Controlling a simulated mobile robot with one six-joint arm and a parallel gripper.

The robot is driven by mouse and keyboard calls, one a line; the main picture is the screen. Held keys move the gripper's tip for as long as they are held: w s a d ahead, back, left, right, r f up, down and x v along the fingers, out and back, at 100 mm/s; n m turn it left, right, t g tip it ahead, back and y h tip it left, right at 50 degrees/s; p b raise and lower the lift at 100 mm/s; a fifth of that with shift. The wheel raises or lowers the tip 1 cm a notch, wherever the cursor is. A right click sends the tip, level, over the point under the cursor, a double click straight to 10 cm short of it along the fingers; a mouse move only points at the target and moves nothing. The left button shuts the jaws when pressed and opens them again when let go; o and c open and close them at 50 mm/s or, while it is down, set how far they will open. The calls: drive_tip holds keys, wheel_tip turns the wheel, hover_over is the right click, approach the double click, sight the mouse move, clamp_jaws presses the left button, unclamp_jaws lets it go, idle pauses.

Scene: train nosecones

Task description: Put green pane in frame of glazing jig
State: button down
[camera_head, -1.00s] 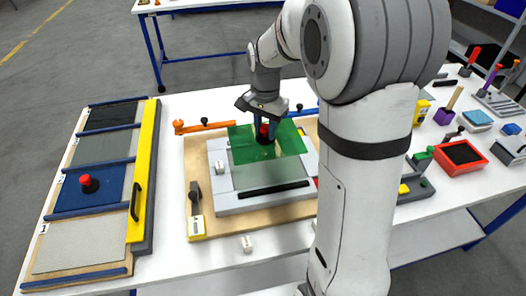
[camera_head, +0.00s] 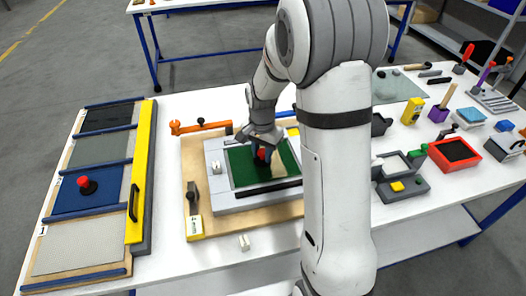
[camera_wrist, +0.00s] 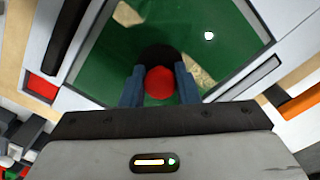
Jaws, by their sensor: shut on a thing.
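The green pane (camera_head: 243,170) lies within the grey frame (camera_head: 217,200) of the glazing jig, its edges roughly lined up with the opening. A dark suction cup with a red knob (camera_head: 261,155) stands on the pane. My gripper (camera_head: 263,150) is shut on that red knob from above. In the wrist view, the two blue fingers of my gripper (camera_wrist: 160,88) flank the red knob (camera_wrist: 160,80), with the green pane (camera_wrist: 110,60) beneath. A tan patch shows inside the opening. I cannot tell whether the pane is fully seated.
An orange clamp (camera_head: 200,127) stands at the jig's back left, and a dark-handled clamp (camera_head: 193,205) at its left. A rack of panes (camera_head: 85,235) with a yellow bar (camera_head: 143,170) is at the left. Tools and a red bin (camera_head: 454,153) crowd the right.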

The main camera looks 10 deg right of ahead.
sight(262, 151)
drive_tip(key=c, duration=1.1)
unclamp_jaws()
drive_tip(key=shift+f, duration=0.1)
wheel_tip(262, 151, up, 12)
drive_tip(key=s+r+n+t, duration=0.3)
drive_tip(key=s+n, duration=0.6)
drive_tip(key=s, duration=1.2)
drive_tip(key=shift+s+d+b, duration=0.25)
drive_tip(key=shift+d+b, duration=0.05)
drive_tip(key=shift+b, duration=0.05)
